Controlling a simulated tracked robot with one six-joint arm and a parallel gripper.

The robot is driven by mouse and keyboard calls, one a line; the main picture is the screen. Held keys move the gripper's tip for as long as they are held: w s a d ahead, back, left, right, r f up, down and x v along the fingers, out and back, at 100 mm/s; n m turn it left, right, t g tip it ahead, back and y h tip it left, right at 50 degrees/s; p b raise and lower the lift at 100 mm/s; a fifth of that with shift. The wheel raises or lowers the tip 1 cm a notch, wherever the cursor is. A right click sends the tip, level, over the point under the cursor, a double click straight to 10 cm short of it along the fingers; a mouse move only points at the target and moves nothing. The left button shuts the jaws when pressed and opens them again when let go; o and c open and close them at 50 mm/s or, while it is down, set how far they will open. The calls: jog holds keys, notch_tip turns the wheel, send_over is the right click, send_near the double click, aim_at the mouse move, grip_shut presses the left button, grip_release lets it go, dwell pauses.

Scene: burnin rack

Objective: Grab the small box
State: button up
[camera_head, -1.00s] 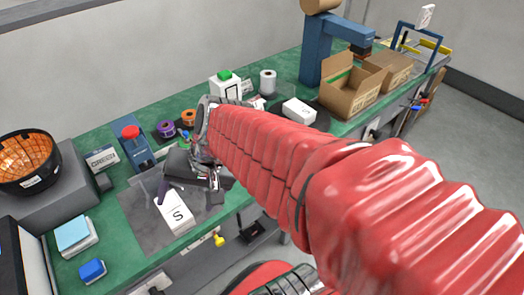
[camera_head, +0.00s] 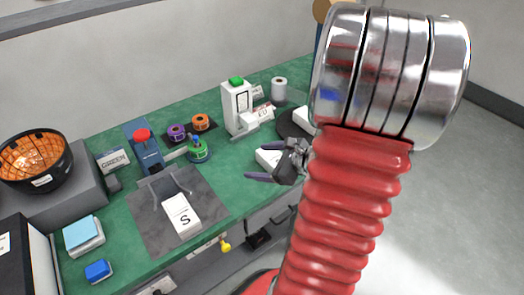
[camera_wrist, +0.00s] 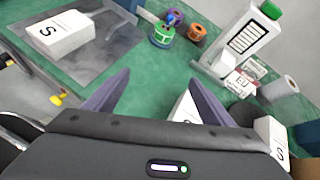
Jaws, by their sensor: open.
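My gripper (camera_head: 268,172) is open and empty over the front part of the green bench. Its two dark purple fingers (camera_wrist: 158,80) point forward in the wrist view. A small white box (camera_head: 267,158) lies right behind the gripper, partly hidden by it. In the wrist view this box (camera_wrist: 185,108) shows beside the right finger, its near part hidden. A second small white box marked S (camera_head: 182,215) lies on the grey mat to the left; it also shows in the wrist view (camera_wrist: 62,33). A third white box (camera_head: 302,116) sits on the black round plate, partly covered by my arm.
A white device with a green button (camera_head: 238,108) stands behind the gripper. Purple (camera_head: 176,132), orange (camera_head: 200,122) and green (camera_head: 197,151) spools stand left of it. A blue press with a red knob (camera_head: 145,150) is farther left. Green bench is bare between mat and gripper.

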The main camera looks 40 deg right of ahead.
aim_at(276, 157)
jog(key=s+d+f+m+h, duration=0.1)
jog(key=d+m, duration=0.1)
jog(key=d, duration=0.1)
jog(key=s+d+f+m+h, duration=0.1)
jog(key=s+d+m, duration=0.1)
jog(key=d, duration=0.1)
jog(key=s+d+f+m+h, duration=0.1)
jog(key=d+f+m, duration=0.1)
jog(key=d, duration=0.1)
jog(key=shift+s+d+m+t, duration=0.25)
jog(key=shift+s+m+t, duration=0.05)
jog(key=shift+s+t, duration=0.1)
jog(key=shift+w, duration=0.1)
jog(key=shift+x, duration=4.35)
jog(key=shift+d, duration=0.1)
jog(key=x, duration=0.4)
jog(key=shift+a, duration=0.25)
jog(key=shift+w+d+f, duration=0.1)
jog(key=shift+w+f, duration=0.15)
jog(key=shift+w, duration=0.3)
